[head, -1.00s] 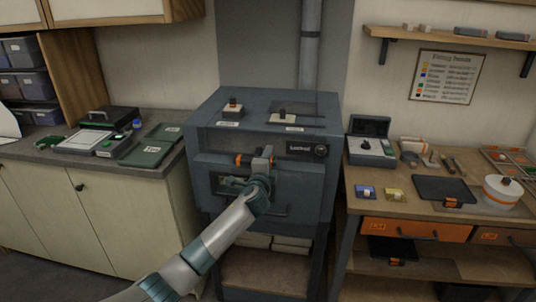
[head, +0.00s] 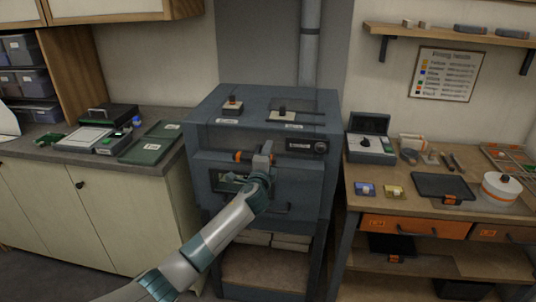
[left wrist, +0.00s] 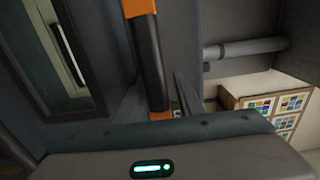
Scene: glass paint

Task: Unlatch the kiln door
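The blue-grey kiln (head: 208,140) stands in the middle of the head view with its door (head: 285,192) closed at the front. A dark latch bar with orange bands (head: 239,157) lies across the door's upper part. My left gripper (head: 263,157) is at the right part of this bar and hides some of it. In the left wrist view the latch bar (left wrist: 149,60) runs between the two fingers (left wrist: 158,95). A gap shows between the bar and the right finger, so the gripper looks open around the bar. My right gripper is not in view.
The kiln has a small display (head: 300,146), a window (head: 229,181) and a lower handle (head: 270,209). My left forearm crosses in front of it. A workbench (head: 415,205) with tools stands right, a counter (head: 105,165) left.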

